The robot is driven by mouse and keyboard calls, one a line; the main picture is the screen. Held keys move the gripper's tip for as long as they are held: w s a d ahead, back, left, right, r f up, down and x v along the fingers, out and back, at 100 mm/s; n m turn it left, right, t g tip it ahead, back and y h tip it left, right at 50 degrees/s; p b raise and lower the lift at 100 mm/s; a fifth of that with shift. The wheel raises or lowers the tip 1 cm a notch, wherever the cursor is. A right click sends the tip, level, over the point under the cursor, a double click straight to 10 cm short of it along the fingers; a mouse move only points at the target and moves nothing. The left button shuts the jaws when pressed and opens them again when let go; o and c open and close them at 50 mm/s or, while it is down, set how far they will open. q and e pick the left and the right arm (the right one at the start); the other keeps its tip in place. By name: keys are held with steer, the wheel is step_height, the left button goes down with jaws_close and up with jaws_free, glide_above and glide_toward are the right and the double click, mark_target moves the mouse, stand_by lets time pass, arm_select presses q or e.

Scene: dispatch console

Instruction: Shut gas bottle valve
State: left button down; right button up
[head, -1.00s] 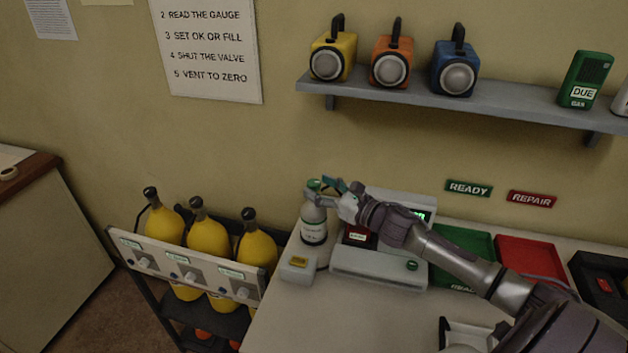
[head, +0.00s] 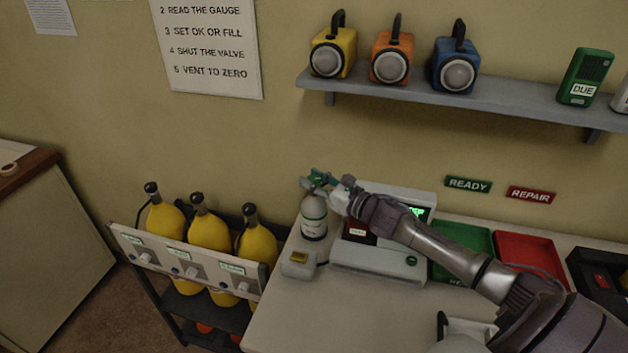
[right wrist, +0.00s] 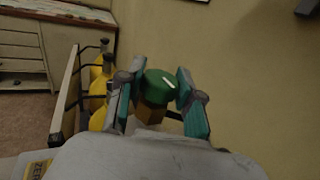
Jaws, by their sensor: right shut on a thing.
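The gas bottle (head: 314,222) is a small pale grey cylinder with a label, upright at the bench's back left corner. Its valve knob is green with a white mark on top, and shows in the right wrist view (right wrist: 158,84) above a brass-coloured neck. My right gripper (head: 319,180) is at the top of the bottle, with teal fingertips on either side of the knob. In the right wrist view the right gripper (right wrist: 157,98) is shut on the knob. The fingers hide part of the knob in the head view.
A small grey box (head: 299,267) sits in front of the bottle. Yellow cylinders (head: 208,236) stand in a rack to the left. Green (head: 466,236) and red (head: 530,256) trays lie right.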

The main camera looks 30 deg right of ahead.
steer(key=shift+m+h, duration=0.3)
steer(key=shift+h, duration=0.1)
steer(key=m+h, duration=0.1)
steer(key=h, duration=0.1)
steer(key=shift+a+m+t+h, duration=0.1)
steer(key=shift+m+t+h, duration=0.3)
steer(key=m+h, duration=0.3)
steer(key=h, duration=0.2)
steer(key=shift+m, duration=0.3)
steer(key=m+g+h, duration=0.1)
steer(key=h, duration=0.1)
steer(key=m+g+h, duration=0.1)
steer(key=m+h, duration=0.1)
steer(key=h, duration=0.1)
steer(key=shift+m+h, duration=0.3)
steer(key=m+g+h, duration=0.3)
steer(key=g+h, duration=0.1)
steer(key=shift+m+h, duration=0.3)
steer(key=m+g+h+b, duration=0.1)
steer(key=m+g+h, duration=0.1)
steer(key=m+g, duration=0.1)
steer(key=shift+g+h, duration=0.4)
steer(key=shift+g, duration=0.4)
steer(key=shift+m+g+h+b, duration=0.7)
steer(key=shift+m+g+b, duration=0.35)
steer(key=shift+m+g, duration=1.2)
steer(key=shift+n+g, duration=0.25)
steer(key=shift+g, duration=0.3)
